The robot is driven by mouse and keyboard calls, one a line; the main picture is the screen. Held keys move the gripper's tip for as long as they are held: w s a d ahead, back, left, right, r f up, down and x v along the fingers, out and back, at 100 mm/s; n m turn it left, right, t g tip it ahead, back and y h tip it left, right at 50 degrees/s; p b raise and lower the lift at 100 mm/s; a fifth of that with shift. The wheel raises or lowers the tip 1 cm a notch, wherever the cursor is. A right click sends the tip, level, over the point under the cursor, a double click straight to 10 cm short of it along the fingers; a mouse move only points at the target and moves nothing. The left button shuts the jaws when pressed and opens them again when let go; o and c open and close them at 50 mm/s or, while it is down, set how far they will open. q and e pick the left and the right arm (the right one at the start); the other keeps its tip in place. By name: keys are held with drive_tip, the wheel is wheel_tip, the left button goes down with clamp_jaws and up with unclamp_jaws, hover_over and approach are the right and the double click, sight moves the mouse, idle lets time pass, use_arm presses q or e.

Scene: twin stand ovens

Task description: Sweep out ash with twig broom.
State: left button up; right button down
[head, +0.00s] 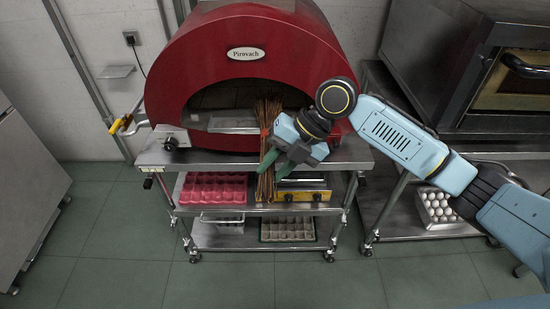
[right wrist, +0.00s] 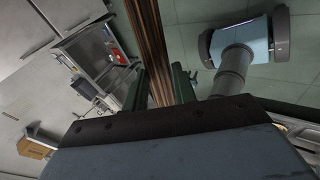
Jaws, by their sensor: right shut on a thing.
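The twig broom (head: 266,112) is a bundle of thin brown twigs with a red binding. It stands roughly upright in front of the right part of the oven mouth and reaches down past the stand's top edge. My right gripper (head: 272,170) is shut on it with green fingers. In the right wrist view the brown bundle (right wrist: 150,40) passes between the two fingers (right wrist: 160,85). The red domed oven (head: 180,75) stands on a wheeled metal stand (head: 345,155). Its mouth is dark inside, and I cannot make out any ash. My left gripper is not in view.
A pale flat panel (head: 233,122) lies at the oven mouth. Shelves below hold a pink egg tray (head: 213,188), a yellow-fronted appliance (head: 305,195) and a cupped tray (head: 288,230). A steel oven (head: 430,60) and white eggs (head: 438,208) are at right. The front floor is clear.

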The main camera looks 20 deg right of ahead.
sight(273, 189)
drive_tip(key=shift+s+a+p, duration=0.2)
drive_tip(key=shift+s+p, duration=0.1)
drive_tip(key=shift+s, duration=0.55)
drive_tip(key=shift+s+a+p, duration=0.25)
drive_tip(key=shift+s+p, duration=0.05)
drive_tip(key=shift+s, duration=0.55)
drive_tip(key=shift+s+a+p, duration=0.2)
drive_tip(key=shift+s+p, duration=0.1)
drive_tip(key=shift+s, duration=0.55)
drive_tip(key=shift+r, duration=0.1)
drive_tip(key=shift+w+r+p, duration=0.1)
drive_tip(key=shift+r+p, duration=1.3)
drive_tip(key=shift+r, duration=0.1)
